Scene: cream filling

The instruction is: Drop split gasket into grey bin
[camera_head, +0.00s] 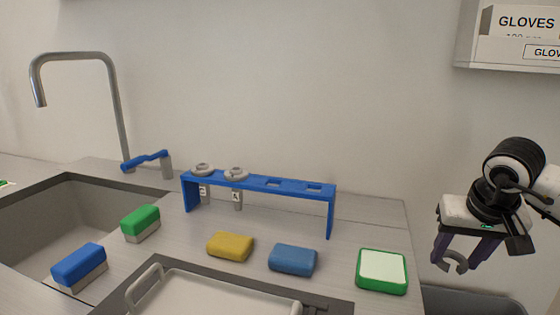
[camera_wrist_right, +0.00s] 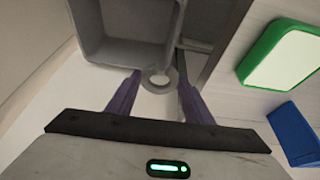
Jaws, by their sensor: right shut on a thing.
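My right gripper (camera_head: 454,259) is at the right in the head view, past the counter's right end. It is shut on the split gasket (camera_head: 459,267), a small grey ring with a gap, held between the purple fingertips. The gasket also shows between the fingers in the right wrist view (camera_wrist_right: 151,85). The grey bin (camera_head: 481,296) is below the gripper, partly cut off by the picture's bottom edge. In the right wrist view the open bin (camera_wrist_right: 118,32) lies just beyond the gasket. My left gripper is not in view.
A blue rack (camera_head: 258,181) holds two grey ringed pieces. A green-rimmed pad (camera_head: 382,270), a blue sponge (camera_head: 293,260) and a yellow sponge (camera_head: 230,246) lie on the counter. A sink with a tap (camera_head: 112,95) is at left; a glove box (camera_head: 513,35) hangs above right.

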